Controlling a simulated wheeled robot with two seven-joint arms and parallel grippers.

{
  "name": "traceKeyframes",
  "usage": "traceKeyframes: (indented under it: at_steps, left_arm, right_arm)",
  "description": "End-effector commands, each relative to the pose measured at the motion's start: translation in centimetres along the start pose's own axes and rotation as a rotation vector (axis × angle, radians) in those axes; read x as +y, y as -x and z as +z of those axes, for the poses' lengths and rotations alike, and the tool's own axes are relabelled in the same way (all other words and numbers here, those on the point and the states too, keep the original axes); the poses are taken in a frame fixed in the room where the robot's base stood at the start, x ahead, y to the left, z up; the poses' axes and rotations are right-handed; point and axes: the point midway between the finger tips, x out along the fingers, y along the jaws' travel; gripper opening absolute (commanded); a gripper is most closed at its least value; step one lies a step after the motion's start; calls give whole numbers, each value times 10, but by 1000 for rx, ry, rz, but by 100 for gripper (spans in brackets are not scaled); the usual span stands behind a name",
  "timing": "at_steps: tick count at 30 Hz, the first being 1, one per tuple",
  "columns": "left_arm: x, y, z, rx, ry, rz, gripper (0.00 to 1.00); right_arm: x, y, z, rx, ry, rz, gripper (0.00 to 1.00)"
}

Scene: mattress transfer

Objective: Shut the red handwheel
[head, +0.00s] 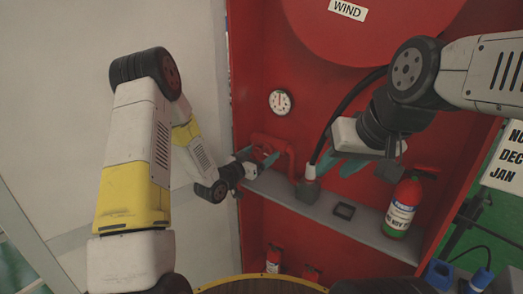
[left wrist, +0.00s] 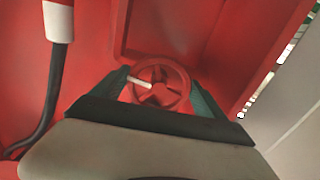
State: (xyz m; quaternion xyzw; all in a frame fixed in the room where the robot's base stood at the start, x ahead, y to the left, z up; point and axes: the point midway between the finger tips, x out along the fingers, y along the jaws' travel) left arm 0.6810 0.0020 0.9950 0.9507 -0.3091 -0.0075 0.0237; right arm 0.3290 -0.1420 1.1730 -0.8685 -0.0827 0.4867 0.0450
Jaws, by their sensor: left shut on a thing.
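The red handwheel (left wrist: 163,72) shows in the left wrist view between the two teal fingers of my left gripper (left wrist: 160,97), which is shut on its rim. A white marker sits across its left spoke. In the head view my left gripper (head: 258,161) is at the red pipe (head: 283,147) above the shelf's left end, and its fingers largely cover the wheel. My right gripper (head: 340,164) hangs above the shelf, right of the hose end, with its teal fingers apart and nothing seen between them.
A grey shelf (head: 275,190) crosses the red cabinet. On it are a grey hose fitting (head: 308,190), a small black square holder (head: 344,211) and a fire extinguisher (head: 402,205). A gauge (head: 280,103) and a large red reel (head: 365,25) are above. More extinguishers (head: 273,258) stand below.

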Motion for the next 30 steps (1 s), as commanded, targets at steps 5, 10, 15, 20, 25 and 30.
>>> traceKeyframes:
  at_steps: [5,10,15,20,25,30]
  left_arm:
    - [-1,1,0,0,144,-4,43]
    - [0,1,0,0,305,-4,43]
    - [1,1,1,-1,468,-3,43]
    - [1,1,0,-1,621,-3,43]
    - [2,1,0,-1,782,-3,43]
    - [3,1,-1,-1,944,-3,43]
  right_arm:
    - [0,0,0,0,0,0,36]
    - [0,0,0,0,0,0,36]
    - [0,0,0,0,0,0,36]
    - [0,0,0,0,0,0,36]
    - [0,0,0,0,0,0,36]
    - [0,0,0,0,0,0,36]
